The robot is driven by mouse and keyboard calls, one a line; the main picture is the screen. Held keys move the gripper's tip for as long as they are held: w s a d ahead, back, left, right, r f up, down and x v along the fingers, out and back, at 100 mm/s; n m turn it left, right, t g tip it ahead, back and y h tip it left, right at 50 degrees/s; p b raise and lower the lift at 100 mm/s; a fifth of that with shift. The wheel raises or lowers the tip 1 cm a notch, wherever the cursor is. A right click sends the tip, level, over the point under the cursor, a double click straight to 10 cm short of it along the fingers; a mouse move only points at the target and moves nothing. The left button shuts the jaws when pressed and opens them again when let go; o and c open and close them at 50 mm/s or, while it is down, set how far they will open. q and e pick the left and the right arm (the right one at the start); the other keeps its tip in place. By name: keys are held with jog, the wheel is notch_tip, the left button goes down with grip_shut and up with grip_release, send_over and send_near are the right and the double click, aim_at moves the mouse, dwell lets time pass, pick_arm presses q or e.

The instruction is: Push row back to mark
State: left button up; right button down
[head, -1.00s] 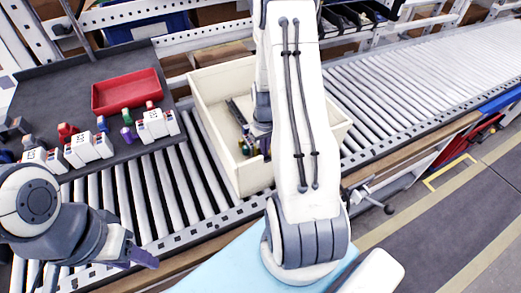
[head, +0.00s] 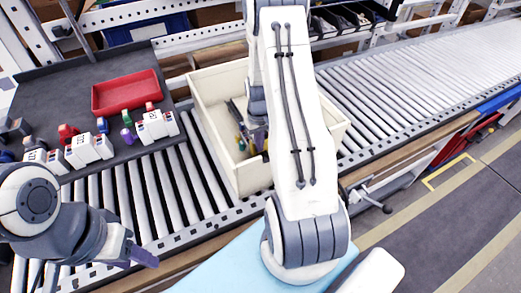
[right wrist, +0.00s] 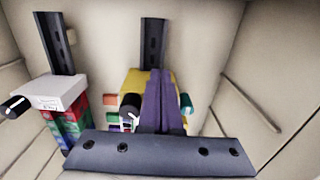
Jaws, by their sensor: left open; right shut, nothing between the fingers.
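A cream crate (head: 217,150) stands on the roller conveyor and holds coloured parts. In the right wrist view, a white-topped stack of red and green blocks (right wrist: 68,124) stands at the left by a dark rail (right wrist: 60,42). A second dark rail (right wrist: 152,36) leans at the back wall behind a yellow part (right wrist: 132,82). My right gripper (right wrist: 160,78) is shut and empty inside the crate, its purple fingers in front of the yellow part; contact cannot be told. My left gripper (head: 143,256) is open and empty, in front of the conveyor. I cannot make out a mark.
A dark board (head: 70,95) at the left carries a red tray (head: 126,92), white modules (head: 88,149) and several small coloured parts. The crate's walls (right wrist: 262,75) close in around my right gripper. The roller conveyor (head: 420,85) is clear to the right.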

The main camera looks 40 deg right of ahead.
jog(key=shift+w+d+r, duration=0.1)
jog(key=shift+w+d, duration=0.1)
jog(key=shift+w, duration=0.7)
jog(key=shift+w+d+r, duration=0.1)
jog(key=shift+w+d, duration=0.15)
jog(key=shift+w, duration=0.65)
jog(key=shift+w+d, duration=0.2)
jog(key=shift+w, duration=0.7)
jog(key=shift+w+d, duration=0.2)
jog(key=shift+s+a+f, duration=0.1)
jog(key=shift+f, duration=0.05)
jog(key=shift+w+p, duration=0.35)
jog(key=shift+w, duration=0.1)
dwell(0.4)
jog(key=shift+s, duration=0.55)
dwell(0.5)
dwell(0.4)
jog(key=shift+r+p, duration=0.95)
jog(key=shift+r, duration=0.05)
